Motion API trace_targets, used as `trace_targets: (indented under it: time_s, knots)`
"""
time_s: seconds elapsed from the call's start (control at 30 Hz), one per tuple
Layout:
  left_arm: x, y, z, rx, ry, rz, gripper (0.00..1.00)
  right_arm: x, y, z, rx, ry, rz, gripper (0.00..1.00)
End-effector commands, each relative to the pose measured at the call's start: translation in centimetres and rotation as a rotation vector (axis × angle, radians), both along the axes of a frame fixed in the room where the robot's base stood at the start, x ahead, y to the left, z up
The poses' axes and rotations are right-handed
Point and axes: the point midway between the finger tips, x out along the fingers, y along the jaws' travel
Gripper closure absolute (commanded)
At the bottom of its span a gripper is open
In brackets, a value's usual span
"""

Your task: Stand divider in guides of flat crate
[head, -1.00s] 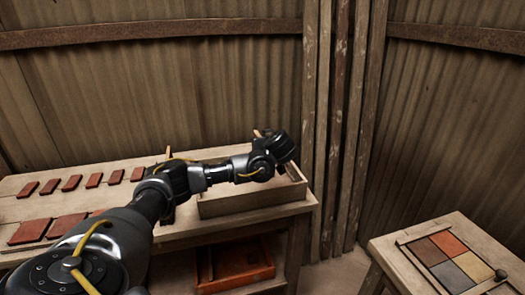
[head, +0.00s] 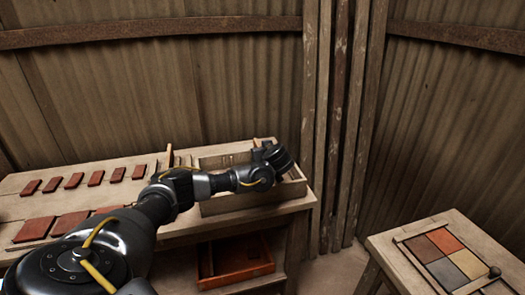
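The flat wooden crate (head: 232,204) sits at the right end of the workbench, open at the top. My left arm reaches in from the lower left, and its gripper (head: 261,150) is over the right part of the crate, near its back wall. The hand and wrist hide part of the crate's inside, including any guides there. A small light wooden edge shows just behind the gripper. I cannot tell whether it is the divider or part of the crate. The gripper's fingers are too small and hidden to read. My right gripper is not in view.
Several red tiles (head: 73,181) lie in rows on the bench's left. A small upright wooden piece (head: 169,156) stands left of the crate. A reddish tray (head: 236,263) is on the shelf below. A stand at right holds a framed four-colour tile panel (head: 447,258).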

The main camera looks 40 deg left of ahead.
Motion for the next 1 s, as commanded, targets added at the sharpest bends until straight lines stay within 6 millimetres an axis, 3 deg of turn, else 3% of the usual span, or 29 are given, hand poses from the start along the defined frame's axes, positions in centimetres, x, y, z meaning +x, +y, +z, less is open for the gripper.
trace_targets:
  time_s: [0.43,0.47,0.6,0.87,1.0]
  knots:
    - [0.0,0.0,-1.1,0.001,0.001,0.0,1.0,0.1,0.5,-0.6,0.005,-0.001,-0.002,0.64]
    - [0.0,0.0,-1.1,0.001,0.001,0.0,0.82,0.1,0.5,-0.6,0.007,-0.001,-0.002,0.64]
    - [0.0,0.0,-1.1,0.001,0.001,0.0,0.64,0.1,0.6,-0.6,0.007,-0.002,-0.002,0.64]
    - [0.0,0.0,-1.0,0.001,0.001,0.0,0.64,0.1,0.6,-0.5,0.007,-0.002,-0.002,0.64]
    - [0.0,0.0,0.1,0.0,-0.001,0.0,0.64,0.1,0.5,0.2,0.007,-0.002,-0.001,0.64]
